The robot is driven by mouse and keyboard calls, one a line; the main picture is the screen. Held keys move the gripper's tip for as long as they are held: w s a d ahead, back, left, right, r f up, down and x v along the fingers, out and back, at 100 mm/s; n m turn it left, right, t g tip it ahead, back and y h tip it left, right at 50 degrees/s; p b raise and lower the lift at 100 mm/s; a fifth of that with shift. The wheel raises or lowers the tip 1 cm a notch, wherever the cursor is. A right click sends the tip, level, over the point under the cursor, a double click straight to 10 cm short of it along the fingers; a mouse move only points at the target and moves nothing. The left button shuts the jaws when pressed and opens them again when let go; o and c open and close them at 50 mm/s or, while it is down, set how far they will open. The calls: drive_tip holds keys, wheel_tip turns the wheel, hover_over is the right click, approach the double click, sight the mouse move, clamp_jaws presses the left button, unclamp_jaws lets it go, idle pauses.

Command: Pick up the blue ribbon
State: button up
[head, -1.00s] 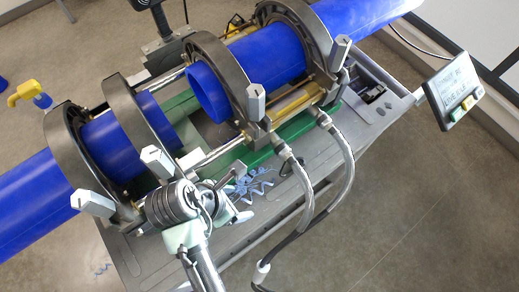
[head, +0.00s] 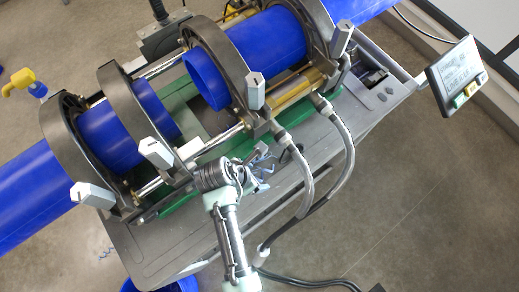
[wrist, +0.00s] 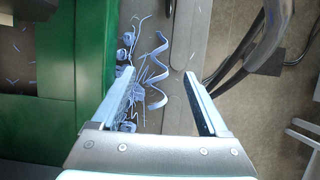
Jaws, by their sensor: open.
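The blue ribbon (wrist: 155,96) is a curly pale-blue shaving on the grey cart top, beside a tangle of thinner shavings (wrist: 130,68). In the wrist view it lies between and ahead of my fingertips. My gripper (wrist: 159,76) is open and empty above it, with the left finger over the tangle's side and the right finger over bare grey surface. The gap in height between the fingers and the ribbon is hard to judge. In the head view my gripper (head: 264,168) covers the shavings, so the ribbon cannot be made out there.
The green frame (wrist: 80,65) borders the shavings on the left. Clamp rings (head: 215,60) hold large blue pipes (head: 110,140) behind my gripper. Two hoses (head: 340,150) rise close to its right. A control panel (head: 457,75) stands at the right. The front cart top is mostly clear.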

sight(260, 178)
drive_tip(key=shift+x, duration=1.05)
clamp_jaws()
